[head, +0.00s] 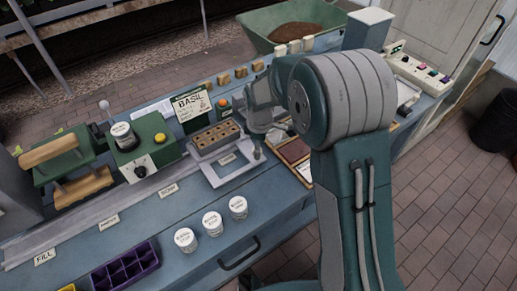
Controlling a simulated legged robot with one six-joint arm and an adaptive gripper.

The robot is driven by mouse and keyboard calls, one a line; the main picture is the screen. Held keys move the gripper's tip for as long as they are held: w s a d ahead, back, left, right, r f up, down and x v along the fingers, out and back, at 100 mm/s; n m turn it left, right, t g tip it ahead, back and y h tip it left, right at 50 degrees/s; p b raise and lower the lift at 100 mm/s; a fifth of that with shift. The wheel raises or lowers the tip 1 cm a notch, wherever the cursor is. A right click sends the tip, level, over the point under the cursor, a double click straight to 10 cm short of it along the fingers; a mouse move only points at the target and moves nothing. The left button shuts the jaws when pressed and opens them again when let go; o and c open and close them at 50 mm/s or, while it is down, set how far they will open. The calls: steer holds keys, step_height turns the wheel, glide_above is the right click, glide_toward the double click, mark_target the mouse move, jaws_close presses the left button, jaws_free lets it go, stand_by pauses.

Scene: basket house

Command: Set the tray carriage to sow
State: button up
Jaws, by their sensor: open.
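The tray carriage (232,172) is a pale grey plate on the rail that runs along the blue bench. It holds a brown tray with rows of holes (217,139). A small upright knob (257,153) stands at its right front corner. The carriage sits toward the right end of the rail, right of the green unit. A label on the rail left of it (169,190) is too small to read surely. My gripper (283,130) is open, just right of the tray and behind the knob, apart from the knob as far as I can see. My arm partly hides the fingers.
A green unit (142,150) with a yellow button and a wooden-handled press (50,150) stand behind the rail. Three white jars (212,223) and a purple cell tray (125,267) stand in front. A FILL label (45,257) marks the rail's left part. A BASIL card (192,103) stands behind the carriage.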

steer(key=shift+a+f, duration=0.15)
steer(key=shift+f, duration=0.55)
steer(key=shift+a+f, duration=0.1)
steer(key=shift+a, duration=0.4)
steer(key=shift+d, duration=0.3)
jaws_close()
steer(key=s+a, duration=0.4)
steer(key=a, duration=0.1)
steer(key=s+a, duration=0.4)
steer(key=a, duration=0.2)
steer(key=s+a, duration=0.4)
steer(key=a, duration=0.2)
steer(key=shift+a, duration=0.2)
steer(key=shift+f, duration=0.1)
jaws_free()
steer(key=shift+w, duration=0.1)
